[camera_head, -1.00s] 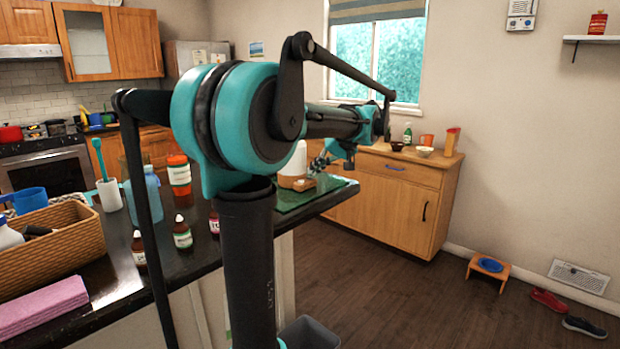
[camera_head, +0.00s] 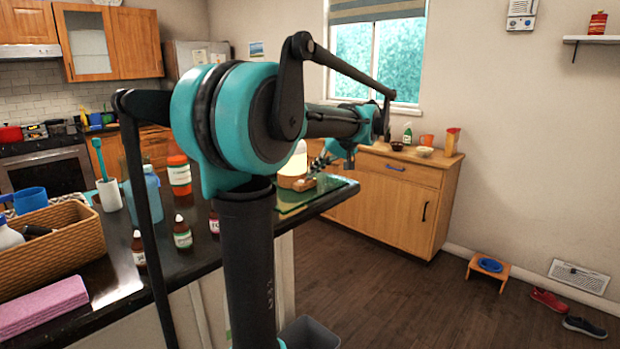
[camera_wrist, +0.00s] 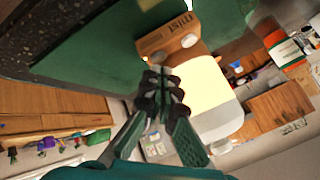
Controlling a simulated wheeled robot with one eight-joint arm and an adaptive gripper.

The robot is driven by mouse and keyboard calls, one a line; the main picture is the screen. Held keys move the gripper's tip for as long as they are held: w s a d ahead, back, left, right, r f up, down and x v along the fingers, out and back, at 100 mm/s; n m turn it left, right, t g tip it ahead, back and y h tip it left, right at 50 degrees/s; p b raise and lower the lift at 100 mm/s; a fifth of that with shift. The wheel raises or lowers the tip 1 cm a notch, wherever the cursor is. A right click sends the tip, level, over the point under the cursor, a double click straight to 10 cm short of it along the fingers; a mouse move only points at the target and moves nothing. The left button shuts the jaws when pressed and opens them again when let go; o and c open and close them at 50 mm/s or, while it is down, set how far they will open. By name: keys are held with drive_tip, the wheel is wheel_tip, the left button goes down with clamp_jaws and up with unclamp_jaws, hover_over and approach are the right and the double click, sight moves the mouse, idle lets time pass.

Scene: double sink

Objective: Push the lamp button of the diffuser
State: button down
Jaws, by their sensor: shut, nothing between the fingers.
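The diffuser has a wooden base (camera_head: 292,183) and a pale dome (camera_head: 294,160). It stands on a green mat at the counter's end. In the wrist view its base (camera_wrist: 170,36) bears the word MIST and a round white button (camera_wrist: 189,40). The dome (camera_wrist: 205,88) glows warm yellow there. My gripper (camera_wrist: 160,72) is shut and empty, its fingertips right at the base's edge. The fingertips partly hide a second pale spot on the base, so I cannot tell whether they touch it. In the head view my gripper (camera_head: 318,163) is just right of the diffuser.
The green mat (camera_head: 318,197) lies at the counter's right end. Several small bottles, such as this one (camera_head: 182,233), an orange-capped jar (camera_head: 179,176) and a wicker basket (camera_head: 55,250) stand on the counter to the left. A wooden cabinet (camera_head: 385,200) stands behind.

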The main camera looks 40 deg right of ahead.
sight(315, 179)
drive_tip(key=shift+r, duration=0.2)
drive_tip(key=shift+r, duration=3)
